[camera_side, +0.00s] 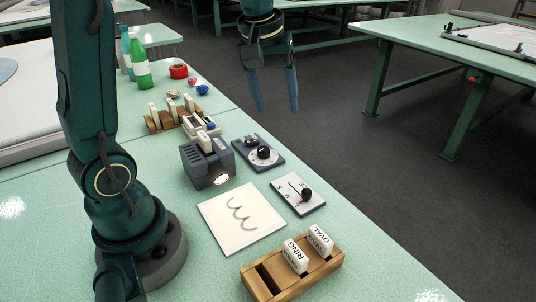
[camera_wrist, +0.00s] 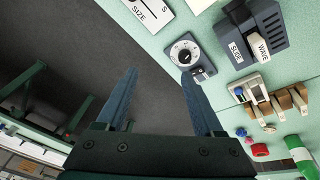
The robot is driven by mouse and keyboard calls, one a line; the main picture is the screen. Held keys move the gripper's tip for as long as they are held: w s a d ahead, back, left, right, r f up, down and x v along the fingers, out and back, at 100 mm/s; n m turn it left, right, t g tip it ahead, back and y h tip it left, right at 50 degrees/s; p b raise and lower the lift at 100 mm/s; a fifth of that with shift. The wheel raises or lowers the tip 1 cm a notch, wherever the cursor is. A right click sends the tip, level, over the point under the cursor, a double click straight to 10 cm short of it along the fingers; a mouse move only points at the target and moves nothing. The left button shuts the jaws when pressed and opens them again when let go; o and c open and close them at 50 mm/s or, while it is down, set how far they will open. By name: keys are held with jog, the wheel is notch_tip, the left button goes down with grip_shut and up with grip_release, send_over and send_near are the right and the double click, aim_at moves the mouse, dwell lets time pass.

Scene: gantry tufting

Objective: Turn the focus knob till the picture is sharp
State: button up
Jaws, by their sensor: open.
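The focus knob is a round black knob (camera_side: 264,153) on a white dial, set on a dark grey plate (camera_side: 252,144); the knob also shows in the wrist view (camera_wrist: 184,56). A grey projector box (camera_side: 208,166) with a lit lens stands to its left in the side view. The picture, a grey wavy line on a white sheet (camera_side: 225,207), lies in front of the projector; its edges look somewhat soft. My gripper (camera_side: 277,108) hangs open and empty, above and beyond the knob, apart from it. In the wrist view its fingers (camera_wrist: 160,74) are spread.
A SIZE slider plate (camera_side: 288,194) lies right of the sheet. A wooden rack (camera_side: 321,269) holds RING and OVAL slides. Another wooden rack (camera_side: 153,127), green bottle (camera_side: 141,68) and red roll (camera_side: 178,71) stand at the back. The table edge runs close beside the knob plate.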

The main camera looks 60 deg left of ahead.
jog(key=n+g, duration=0.2)
send_over(263, 148)
jog(key=d, duration=0.2)
notch_tip(263, 148, down, 6)
jog(key=shift+n+g+h, duration=0.4)
jog(key=f, duration=0.1)
jog(key=a+f, duration=0.1)
jog(key=f, duration=0.1)
jog(key=a+f, duration=0.1)
jog(key=shift+w+f, duration=0.1)
jog(key=shift+f, duration=2.55)
